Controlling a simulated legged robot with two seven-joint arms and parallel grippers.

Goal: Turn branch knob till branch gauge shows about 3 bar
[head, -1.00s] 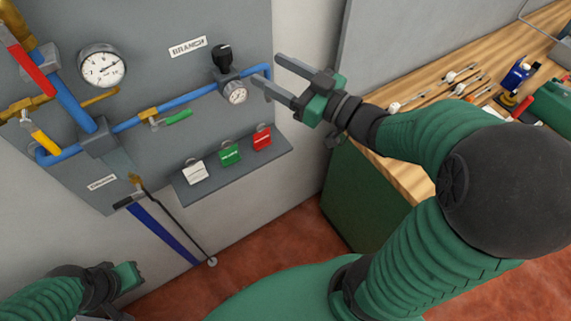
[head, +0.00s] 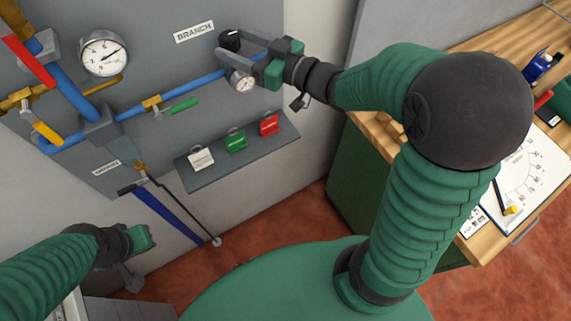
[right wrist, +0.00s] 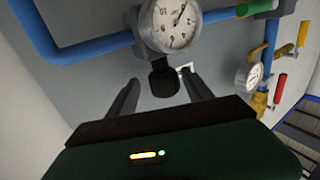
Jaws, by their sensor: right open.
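The black branch knob (head: 230,40) is on the panel below the BRANCH label. The small round white branch gauge (head: 241,80) is just below it on the blue pipe. My right gripper (head: 232,47) is at the knob, its fingers pointing at the panel. In the right wrist view the knob (right wrist: 164,80) sits between the open fingers (right wrist: 162,94), with a gap on both sides. The gauge (right wrist: 172,22) shows there too, its needle toward the picture's upper right; its figures are too small to read. My left gripper (head: 138,240) is low at the left, away from the panel.
A larger gauge (head: 104,54) is at the panel's upper left. A green-handled valve (head: 180,106) is on the blue pipe. White, green and red tags (head: 236,141) are on the grey ledge below. A wooden workbench (head: 480,243) is at the right.

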